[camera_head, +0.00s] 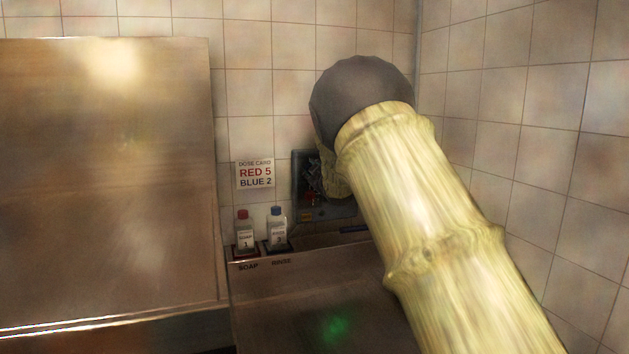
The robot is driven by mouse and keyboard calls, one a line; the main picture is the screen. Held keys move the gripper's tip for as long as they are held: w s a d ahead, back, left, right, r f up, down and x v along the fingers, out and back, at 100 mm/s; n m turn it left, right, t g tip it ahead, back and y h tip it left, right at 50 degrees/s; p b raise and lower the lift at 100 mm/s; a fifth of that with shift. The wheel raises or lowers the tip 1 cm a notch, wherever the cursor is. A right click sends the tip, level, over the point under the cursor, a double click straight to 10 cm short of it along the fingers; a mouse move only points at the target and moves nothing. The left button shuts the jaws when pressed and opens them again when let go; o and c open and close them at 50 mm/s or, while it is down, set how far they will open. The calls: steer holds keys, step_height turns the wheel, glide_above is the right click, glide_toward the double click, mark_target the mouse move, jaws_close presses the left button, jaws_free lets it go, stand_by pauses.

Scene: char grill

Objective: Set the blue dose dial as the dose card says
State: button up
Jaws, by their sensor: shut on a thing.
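The dose card (255,173) is on the tiled wall and reads RED 5, BLUE 2. A dark wall box (300,168) is right of it, partly hidden by my arm. A small red part (310,197) shows on the box's front. I cannot make out the blue dose dial or any dial setting. My gripper (313,182) is at the box front, small and dark, mostly merged with the box. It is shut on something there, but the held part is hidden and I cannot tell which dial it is.
A red-capped soap bottle (244,233) and a blue-capped rinse bottle (277,230) stand below the card, behind a metal ledge (300,262). A large steel panel (105,180) fills the left. A tiled side wall (545,130) bounds the right.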

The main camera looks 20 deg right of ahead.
steer(key=shift+f+n+b, duration=0.2)
steer(key=shift+n+b, duration=0.25)
steer(key=shift+n, duration=0.05)
steer(key=o, duration=0.7)
steer(key=shift+c, duration=0.2)
steer(key=o, duration=0.4)
steer(key=shift+s+r, duration=0.1)
steer(key=shift+r, duration=0.05)
steer(key=s, duration=1.2)
steer(key=shift+d, duration=0.15)
steer(key=shift+d, duration=0.1)
